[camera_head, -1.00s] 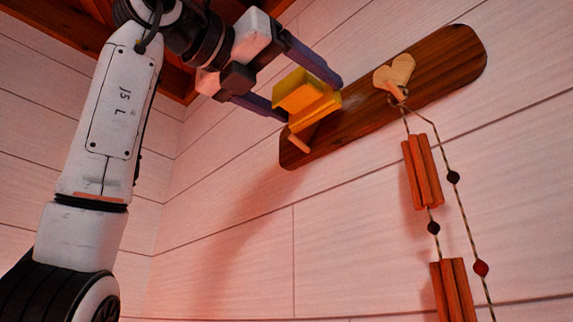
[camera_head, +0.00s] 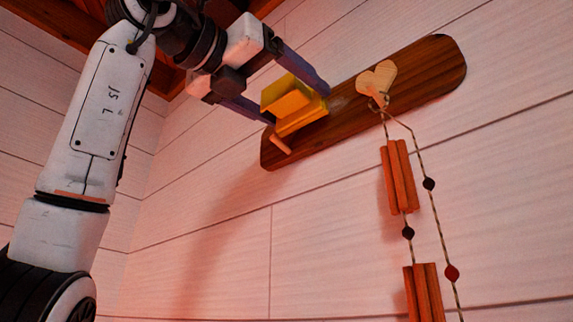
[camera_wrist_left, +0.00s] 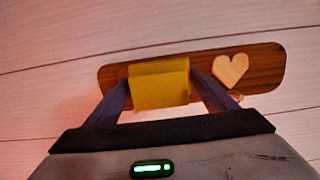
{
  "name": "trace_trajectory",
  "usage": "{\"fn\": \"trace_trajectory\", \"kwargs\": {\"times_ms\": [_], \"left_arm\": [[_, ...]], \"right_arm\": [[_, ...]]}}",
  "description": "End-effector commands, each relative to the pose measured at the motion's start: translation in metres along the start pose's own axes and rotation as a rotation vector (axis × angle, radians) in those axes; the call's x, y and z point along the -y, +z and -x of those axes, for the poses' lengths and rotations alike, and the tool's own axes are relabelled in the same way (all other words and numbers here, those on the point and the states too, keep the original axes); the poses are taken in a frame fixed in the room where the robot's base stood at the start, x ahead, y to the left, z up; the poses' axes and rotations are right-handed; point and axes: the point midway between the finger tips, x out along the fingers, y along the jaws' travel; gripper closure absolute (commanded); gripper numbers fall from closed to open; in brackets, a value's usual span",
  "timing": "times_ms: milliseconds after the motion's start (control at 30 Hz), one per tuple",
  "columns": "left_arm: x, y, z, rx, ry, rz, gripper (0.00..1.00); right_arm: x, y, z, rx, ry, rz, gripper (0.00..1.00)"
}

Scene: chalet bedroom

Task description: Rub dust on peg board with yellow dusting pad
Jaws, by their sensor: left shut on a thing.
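My left gripper (camera_head: 296,106) is shut on the yellow dusting pad (camera_head: 290,101), with a dark finger on each side of it. The pad also shows between the fingers in the left wrist view (camera_wrist_left: 160,84). The wooden peg board (camera_head: 420,79) is fixed aslant on the wall, and the pad is against or just in front of its left part; I cannot tell if they touch. A faint pale dust patch (camera_head: 340,101) shows on the board just right of the pad. My right gripper is not in view.
A wooden heart (camera_head: 377,81) sits on the board right of the pad. A cord with wooden blocks (camera_head: 399,177) and dark beads hangs below it. A short peg (camera_head: 280,144) sticks out at the board's left end. The plank wall (camera_head: 220,230) below is bare.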

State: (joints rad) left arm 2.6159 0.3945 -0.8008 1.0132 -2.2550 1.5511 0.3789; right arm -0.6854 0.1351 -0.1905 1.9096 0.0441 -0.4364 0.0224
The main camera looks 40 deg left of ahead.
Motion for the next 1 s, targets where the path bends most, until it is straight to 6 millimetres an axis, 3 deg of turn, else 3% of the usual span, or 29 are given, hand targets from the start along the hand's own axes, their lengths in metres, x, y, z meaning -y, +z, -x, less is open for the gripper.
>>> {"fn": "trace_trajectory", "kwargs": {"times_ms": [1000], "left_arm": [[0.004, -0.002, -0.016, 0.001, 0.0, -0.001, 0.4]], "right_arm": [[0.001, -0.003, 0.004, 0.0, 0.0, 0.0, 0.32]]}}
